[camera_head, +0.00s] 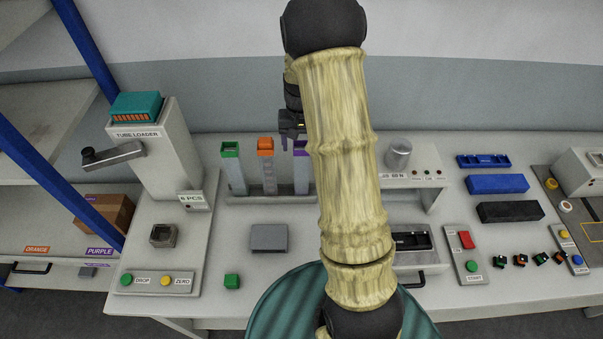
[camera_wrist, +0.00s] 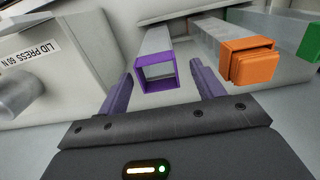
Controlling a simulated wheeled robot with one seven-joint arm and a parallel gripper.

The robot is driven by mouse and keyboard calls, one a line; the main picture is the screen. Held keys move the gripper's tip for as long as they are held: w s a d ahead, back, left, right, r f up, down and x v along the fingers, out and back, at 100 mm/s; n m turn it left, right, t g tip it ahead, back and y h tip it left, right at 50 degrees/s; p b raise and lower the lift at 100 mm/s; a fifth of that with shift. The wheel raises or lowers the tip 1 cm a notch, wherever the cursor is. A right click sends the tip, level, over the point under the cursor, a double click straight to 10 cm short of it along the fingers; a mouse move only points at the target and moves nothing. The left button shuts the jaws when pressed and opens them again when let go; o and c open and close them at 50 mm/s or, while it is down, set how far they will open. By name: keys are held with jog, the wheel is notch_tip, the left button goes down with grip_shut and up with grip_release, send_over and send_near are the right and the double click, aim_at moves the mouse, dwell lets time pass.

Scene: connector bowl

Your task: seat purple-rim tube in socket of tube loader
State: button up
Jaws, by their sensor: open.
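The purple-rim tube (camera_head: 301,172) stands upright in the rack behind my arm, partly hidden by it. In the wrist view its open purple rim (camera_wrist: 157,76) lies between and just beyond my fingers. My gripper (camera_wrist: 160,90) is open, one finger on each side of the rim, with nothing held. My gripper also shows in the head view (camera_head: 291,130), just above the purple-rim tube. The tube loader (camera_head: 158,160) is a tall grey unit at the left with a crank and a teal top. Its square socket (camera_head: 163,235) is on the base in front and looks empty.
A green-rim tube (camera_head: 232,170) and an orange-rim tube (camera_head: 267,168) stand left of the purple one. The lid press (camera_head: 398,155) is right of my arm. Drop and zero buttons (camera_head: 146,280) front the loader.

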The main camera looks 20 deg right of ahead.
aim_at(301, 173)
jog(key=f+p, duration=0.1)
jog(key=f, duration=0.2)
jog(key=shift+s+f+p, duration=0.1)
jog(key=shift+s+p, duration=0.1)
jog(key=shift+p, duration=0.15)
jog(key=shift+f, duration=0.55)
jog(key=shift+w, duration=0.2)
jog(key=shift+s+d, duration=0.15)
jog(key=shift+d, duration=0.05)
jog(key=c, duration=0.7)
jog(key=shift+a, duration=0.25)
jog(key=c, duration=0.7)
jog(key=shift+o, duration=0.2)
jog(key=shift+r, duration=0.1)
